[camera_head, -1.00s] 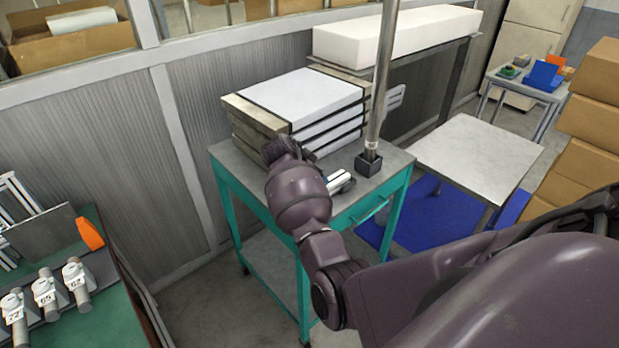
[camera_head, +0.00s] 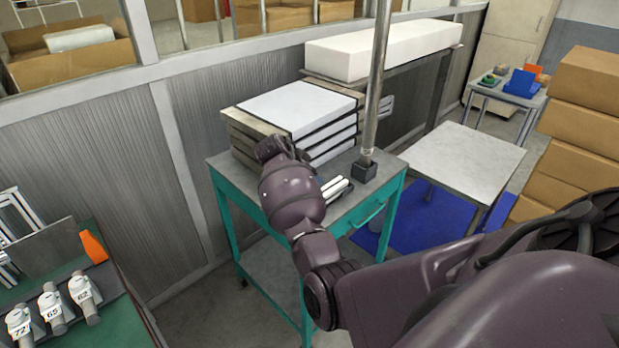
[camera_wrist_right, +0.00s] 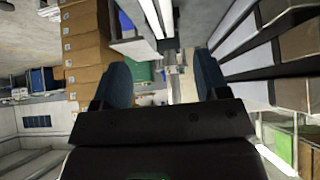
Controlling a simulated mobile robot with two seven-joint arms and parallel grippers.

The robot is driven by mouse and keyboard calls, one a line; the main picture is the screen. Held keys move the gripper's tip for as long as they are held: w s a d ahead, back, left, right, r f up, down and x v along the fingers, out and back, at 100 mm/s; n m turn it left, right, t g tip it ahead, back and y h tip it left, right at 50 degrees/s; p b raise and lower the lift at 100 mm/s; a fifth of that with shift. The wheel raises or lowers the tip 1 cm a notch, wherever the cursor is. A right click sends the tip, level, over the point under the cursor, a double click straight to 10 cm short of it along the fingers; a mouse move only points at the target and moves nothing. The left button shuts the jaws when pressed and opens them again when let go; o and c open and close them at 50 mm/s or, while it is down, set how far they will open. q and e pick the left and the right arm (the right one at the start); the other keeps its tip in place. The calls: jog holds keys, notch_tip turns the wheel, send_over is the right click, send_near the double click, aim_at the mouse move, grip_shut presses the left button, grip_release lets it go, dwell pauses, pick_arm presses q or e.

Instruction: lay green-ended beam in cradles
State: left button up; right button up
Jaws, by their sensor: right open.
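I cannot make out a green-ended beam or its cradles for certain in either view. In the head view my right arm reaches over a teal cart (camera_head: 215,163). Its gripper (camera_head: 274,149) is beside the front of a stack of flat white-and-grey cases (camera_head: 298,108), and its fingers are mostly hidden by the wrist. Whether it touches the stack I cannot tell. In the right wrist view the right gripper (camera_wrist_right: 163,78) has its two dark blue fingers wide apart, with nothing seen held between them. Short white bars (camera_head: 338,188) lie on the cart beside the wrist. My left gripper is not in view.
A metal pole (camera_head: 376,90) stands upright in a black base (camera_head: 364,171) on the cart. A pale low table (camera_head: 470,155) stands right of it, and cardboard boxes (camera_head: 585,130) are piled farther right. A green-topped bench (camera_head: 115,320) with several numbered pieces (camera_head: 85,295) is at lower left.

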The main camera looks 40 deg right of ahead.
jog(key=s+a+f+n+t+y, duration=0.2)
jog(key=s+a+f+n, duration=0.3)
jog(key=s, duration=0.5)
jog(key=s+a+f+n+t+y, duration=0.3)
jog(key=s+a+f+n+t, duration=0.2)
jog(key=s, duration=0.6)
jog(key=s+a+f+n+t+y, duration=0.2)
jog(key=s+a+f+n, duration=0.4)
jog(key=s, duration=0.5)
jog(key=shift+f+n+t, duration=0.4)
jog(key=shift+n+t, duration=0.4)
jog(key=shift+n, duration=0.1)
jog(key=shift+s+a, duration=0.1)
jog(key=w+f+b, duration=0.1)
jog(key=b, duration=0.2)
jog(key=shift+f, duration=0.35)
